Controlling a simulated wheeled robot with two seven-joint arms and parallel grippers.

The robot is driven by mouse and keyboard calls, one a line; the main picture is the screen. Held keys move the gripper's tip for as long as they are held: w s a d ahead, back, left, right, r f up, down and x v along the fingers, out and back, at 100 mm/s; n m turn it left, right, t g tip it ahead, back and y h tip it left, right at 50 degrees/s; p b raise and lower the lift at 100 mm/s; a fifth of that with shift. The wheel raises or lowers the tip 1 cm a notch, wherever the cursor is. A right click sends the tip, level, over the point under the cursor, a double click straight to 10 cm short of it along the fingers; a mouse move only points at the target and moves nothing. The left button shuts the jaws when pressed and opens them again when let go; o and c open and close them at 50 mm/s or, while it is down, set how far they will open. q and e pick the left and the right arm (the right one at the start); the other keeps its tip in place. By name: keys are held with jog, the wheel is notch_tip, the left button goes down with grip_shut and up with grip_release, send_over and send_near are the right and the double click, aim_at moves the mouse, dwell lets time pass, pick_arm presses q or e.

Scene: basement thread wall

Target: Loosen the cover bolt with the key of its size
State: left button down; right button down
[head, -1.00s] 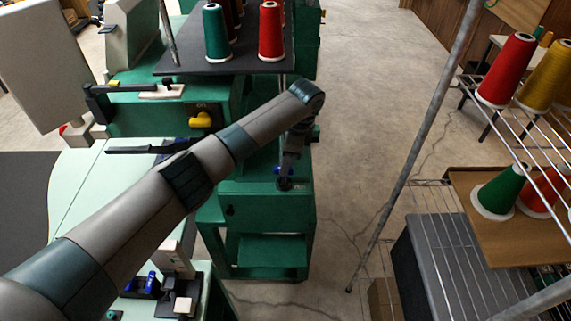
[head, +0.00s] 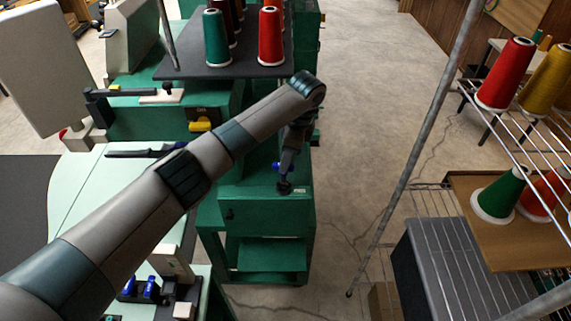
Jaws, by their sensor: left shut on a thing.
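My left gripper (head: 287,172) reaches down from the arm's bent wrist, over the top of the green machine housing (head: 262,204). It is shut on a small blue-handled key (head: 277,167), of which only a bit of blue shows beside the fingers. A dark round fitting (head: 284,187), which looks like the cover bolt, sits on the housing right below the gripper. I cannot tell whether the key's tip is seated in it. Two more blue-handled keys (head: 150,287) stand in a dark holder at the lower left. My right gripper is out of view.
A black shelf (head: 250,62) with red and green thread cones stands behind the gripper. A yellow knob (head: 201,126) sits on the machine to the left. A slanting metal post (head: 413,150) and wire rack are on the right, with open floor between.

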pick_arm(q)
jog(key=shift+a+v, duration=0.15)
jog(key=shift+v, duration=0.55)
jog(key=shift+a+v, duration=0.15)
jog(key=shift+v, duration=0.5)
jog(key=shift+a, duration=0.15)
